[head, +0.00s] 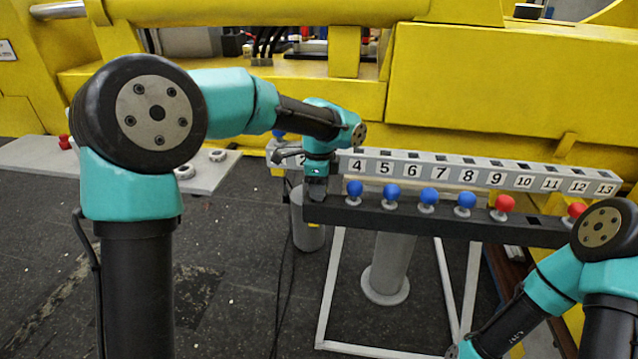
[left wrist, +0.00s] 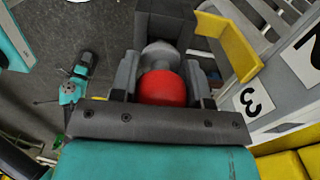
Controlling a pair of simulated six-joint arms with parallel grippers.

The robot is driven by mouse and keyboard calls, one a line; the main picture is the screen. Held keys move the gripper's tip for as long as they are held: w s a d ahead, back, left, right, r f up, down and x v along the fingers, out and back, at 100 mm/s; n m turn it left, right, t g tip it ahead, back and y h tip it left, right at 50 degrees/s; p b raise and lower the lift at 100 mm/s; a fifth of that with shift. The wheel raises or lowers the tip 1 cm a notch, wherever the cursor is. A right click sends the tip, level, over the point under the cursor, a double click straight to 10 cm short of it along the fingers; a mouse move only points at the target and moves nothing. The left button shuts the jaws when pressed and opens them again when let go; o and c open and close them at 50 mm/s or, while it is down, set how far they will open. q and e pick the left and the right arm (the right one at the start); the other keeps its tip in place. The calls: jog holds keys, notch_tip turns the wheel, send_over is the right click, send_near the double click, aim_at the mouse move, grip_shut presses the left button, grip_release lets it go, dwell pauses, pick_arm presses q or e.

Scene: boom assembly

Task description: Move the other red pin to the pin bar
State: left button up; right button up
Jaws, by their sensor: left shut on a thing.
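My left gripper (head: 317,192) points down at the left end of the black pin bar (head: 345,216). It is shut on a red pin (left wrist: 160,88), whose round red head sits between the fingers in the left wrist view. The pin's grey collar is against or just over the dark bar end (left wrist: 165,22); I cannot tell how deep it sits. On the bar stand several blue pins (head: 391,192), then a red pin (head: 503,203) and another red pin (head: 575,210) at the right. My right gripper (left wrist: 86,66) seems to show small in the left wrist view, its jaws unclear.
A grey rail with numbered slots (head: 425,170) runs just behind the bar. A light board (head: 215,175) with grey rings and red pieces (head: 65,142) lies at the left. A yellow machine (head: 500,85) fills the back. My right arm occupies the lower right.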

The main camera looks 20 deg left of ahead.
pick_arm(q)
jog(key=shift+f, duration=0.55)
jog(key=o, duration=1.1)
jog(key=shift+o, duration=0.2)
notch_tip(320, 180, up, 18)
jog(key=shift+f, duration=0.25)
